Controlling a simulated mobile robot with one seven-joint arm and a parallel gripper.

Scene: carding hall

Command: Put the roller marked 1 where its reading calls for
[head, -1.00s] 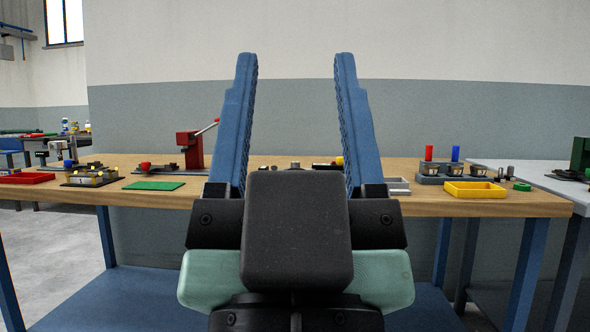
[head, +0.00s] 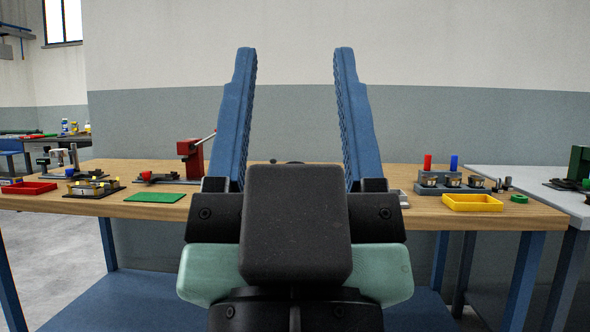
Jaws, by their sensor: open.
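My gripper (head: 294,52) is in the middle of the head view, its two blue fingers pointing up, wide apart and with nothing between them. Its dark body hides the middle of the wooden bench (head: 541,214). I cannot make out a roller marked 1 or any reading. Small metal pieces (head: 502,185) stand at the bench's right end, too small to identify. A grey block (head: 429,190) with a red post, a blue post and metal cups stands left of them.
A yellow tray (head: 472,203), a green ring (head: 519,198), a green mat (head: 154,198), a red tray (head: 28,188) and a red lever press (head: 190,158) are on the bench. A pale table (head: 520,177) stands at the right.

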